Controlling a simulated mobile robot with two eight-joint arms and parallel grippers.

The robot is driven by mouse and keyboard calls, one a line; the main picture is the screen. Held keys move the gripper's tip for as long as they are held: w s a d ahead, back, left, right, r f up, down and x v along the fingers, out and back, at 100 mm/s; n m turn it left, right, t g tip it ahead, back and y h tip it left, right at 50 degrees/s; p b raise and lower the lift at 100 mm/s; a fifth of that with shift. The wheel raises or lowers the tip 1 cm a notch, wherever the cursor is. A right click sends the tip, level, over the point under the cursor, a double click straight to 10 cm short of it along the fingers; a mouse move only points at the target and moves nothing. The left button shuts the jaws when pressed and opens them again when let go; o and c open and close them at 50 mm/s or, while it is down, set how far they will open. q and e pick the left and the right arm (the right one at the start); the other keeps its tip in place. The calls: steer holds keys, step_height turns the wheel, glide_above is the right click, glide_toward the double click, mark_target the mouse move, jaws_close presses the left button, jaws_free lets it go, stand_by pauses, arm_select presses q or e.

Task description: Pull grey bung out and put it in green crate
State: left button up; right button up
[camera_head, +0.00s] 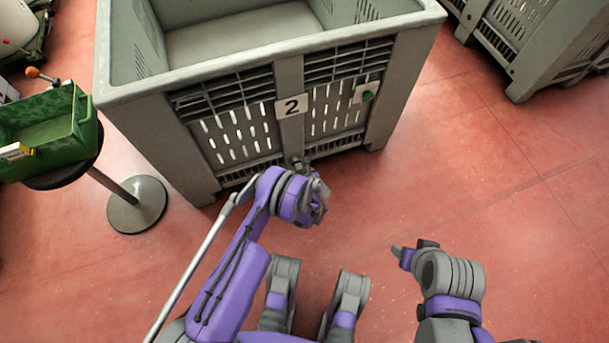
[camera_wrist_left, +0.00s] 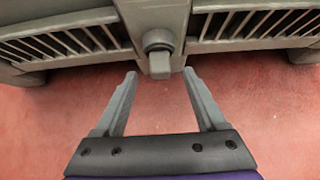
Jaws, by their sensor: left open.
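The grey bung (camera_wrist_left: 159,60) sits in a round collar low on the front of the large grey bin (camera_head: 420,50). In the left wrist view its square grip hangs just ahead of my left gripper (camera_wrist_left: 161,76). The two fingers are open, one to either side of the bung's line, with nothing between them. In the head view my left gripper (camera_head: 303,172) is at the bin's lower front edge, and the bung is hard to make out there. The green crate (camera_head: 86,125) stands at the far left on a round stand. My right gripper (camera_head: 402,252) is low, apart from the bin; its jaws are unclear.
The bin bears a "2" plate (camera_head: 291,107) and a small green piece (camera_head: 368,96) on its front. The stand's round foot (camera_head: 137,205) is on the floor between crate and bin. More grey bins (camera_head: 530,60) are at the upper right. The red floor at right is clear.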

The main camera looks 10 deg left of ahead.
mark_target(299, 168)
arm_select(q)
steer(key=shift+b+x, duration=0.45)
steer(key=shift+x, duration=1.6)
jaws_close()
